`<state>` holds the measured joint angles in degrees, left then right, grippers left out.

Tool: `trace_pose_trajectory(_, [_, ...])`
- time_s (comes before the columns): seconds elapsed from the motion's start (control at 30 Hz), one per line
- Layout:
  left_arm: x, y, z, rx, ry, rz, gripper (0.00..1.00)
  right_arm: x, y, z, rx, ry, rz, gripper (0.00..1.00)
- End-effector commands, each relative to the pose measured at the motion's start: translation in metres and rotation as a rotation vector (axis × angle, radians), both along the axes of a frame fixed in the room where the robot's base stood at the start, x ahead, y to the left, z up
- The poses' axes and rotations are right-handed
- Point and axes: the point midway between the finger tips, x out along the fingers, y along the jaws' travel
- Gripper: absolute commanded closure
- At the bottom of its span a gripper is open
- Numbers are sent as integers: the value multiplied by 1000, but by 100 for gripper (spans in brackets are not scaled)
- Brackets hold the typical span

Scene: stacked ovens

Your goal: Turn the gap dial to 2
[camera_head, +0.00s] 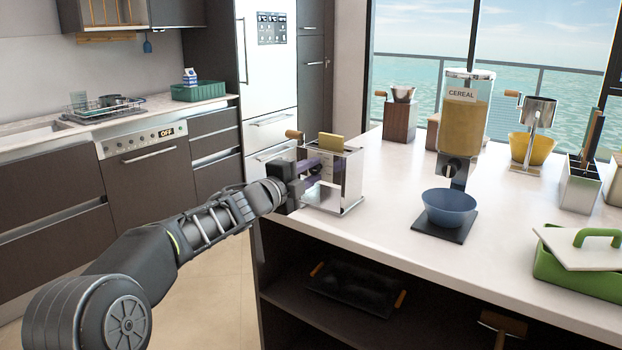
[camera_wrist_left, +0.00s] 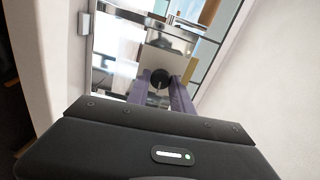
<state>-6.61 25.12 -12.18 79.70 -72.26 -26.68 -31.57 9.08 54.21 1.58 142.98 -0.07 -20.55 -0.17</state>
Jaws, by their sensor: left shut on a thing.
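The gap dial (camera_wrist_left: 159,78) is a small dark round knob on the side of a shiny metal machine (camera_head: 346,186). The machine stands at the counter's left end, with a wooden crank handle (camera_head: 293,135) and a yellow slab (camera_head: 330,142) on top. In the wrist view my left gripper (camera_wrist_left: 163,84) has its purple fingers on either side of the knob and is shut on it. In the head view the left gripper (camera_head: 318,164) reaches the machine's near left side, and the dial is hidden there. No numbers on the dial are readable. My right gripper is not in view.
A cereal dispenser (camera_head: 463,128) stands over a blue bowl (camera_head: 450,207) to the right. A green box with a white lid (camera_head: 585,246) is at the right edge. The white counter (camera_head: 390,215) is clear between machine and bowl. A dark tray (camera_head: 352,288) lies on the shelf below.

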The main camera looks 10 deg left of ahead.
Motion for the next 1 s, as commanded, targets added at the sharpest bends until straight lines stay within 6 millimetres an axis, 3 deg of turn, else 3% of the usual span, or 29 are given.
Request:
trace_pose_trajectory(0.5, [0, 0, -3, 425, -170, -1, 100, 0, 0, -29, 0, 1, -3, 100])
trace_pose_trajectory(1.0, [0, 0, -2, 577, -228, 0, 100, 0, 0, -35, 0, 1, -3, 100])
